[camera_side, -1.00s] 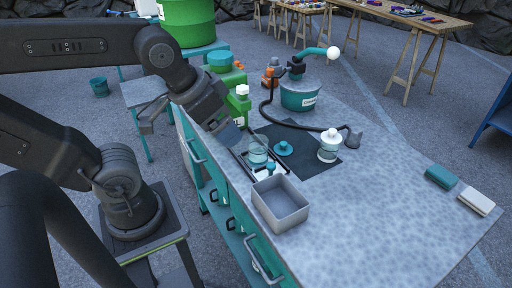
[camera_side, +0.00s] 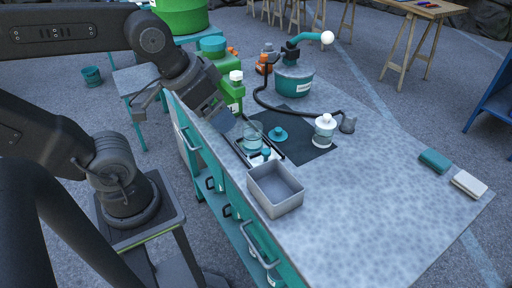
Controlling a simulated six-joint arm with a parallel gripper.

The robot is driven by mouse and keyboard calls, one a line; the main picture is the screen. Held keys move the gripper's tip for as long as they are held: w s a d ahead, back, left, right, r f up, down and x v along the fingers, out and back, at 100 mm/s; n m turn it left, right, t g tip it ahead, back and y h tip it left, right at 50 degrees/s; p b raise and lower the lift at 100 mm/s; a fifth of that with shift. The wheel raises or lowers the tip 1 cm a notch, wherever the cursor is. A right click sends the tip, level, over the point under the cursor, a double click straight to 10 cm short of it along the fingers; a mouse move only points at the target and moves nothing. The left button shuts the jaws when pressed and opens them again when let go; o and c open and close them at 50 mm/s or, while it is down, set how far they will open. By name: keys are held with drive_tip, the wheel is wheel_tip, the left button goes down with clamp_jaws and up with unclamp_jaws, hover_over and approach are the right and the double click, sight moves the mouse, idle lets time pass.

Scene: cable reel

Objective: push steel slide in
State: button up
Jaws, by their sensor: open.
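My gripper (camera_side: 226,122) hangs over the left edge of the bench, just left of a clear jar with teal contents (camera_side: 253,136). It is small and dark here, and I see nothing between its fingers. The jar stands in a narrow dark-railed holder (camera_side: 241,155) with a pale plate and a small teal knob (camera_side: 266,152) at its near end. I cannot tell which part is the steel slide; it may be in this holder, partly hidden by the jar and gripper.
A grey open bin (camera_side: 275,192) stands in front of the holder. A teal lid (camera_side: 278,134) and a white-topped bottle (camera_side: 324,131) are on a black mat (camera_side: 308,151). A green bottle (camera_side: 231,97) and teal pot (camera_side: 293,82) with a black hose stand behind. The right bench is mostly clear.

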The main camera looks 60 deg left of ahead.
drive_tip(key=shift+c, duration=0.8)
drive_tip(key=shift+w+a, duration=0.1)
drive_tip(key=shift+w, duration=0.25)
drive_tip(key=shift+c, duration=0.7)
drive_tip(key=w+g, duration=0.1)
drive_tip(key=w, duration=0.1)
drive_tip(key=w+a+f+n+g, duration=0.1)
drive_tip(key=w, duration=0.2)
drive_tip(key=w+a+n+g, duration=0.1)
drive_tip(key=w, duration=0.1)
drive_tip(key=shift+w+f, duration=0.4)
drive_tip(key=c, duration=0.5)
drive_tip(key=n+g, duration=0.2)
drive_tip(key=g, duration=0.1)
hover_over(266, 151)
wheel_tip(266, 151, down, 6)
drive_tip(key=shift+c, duration=0.2)
wheel_tip(266, 151, down, 14)
drive_tip(key=shift+r, duration=0.2)
drive_tip(key=shift+c, duration=0.3)
clamp_jaws()
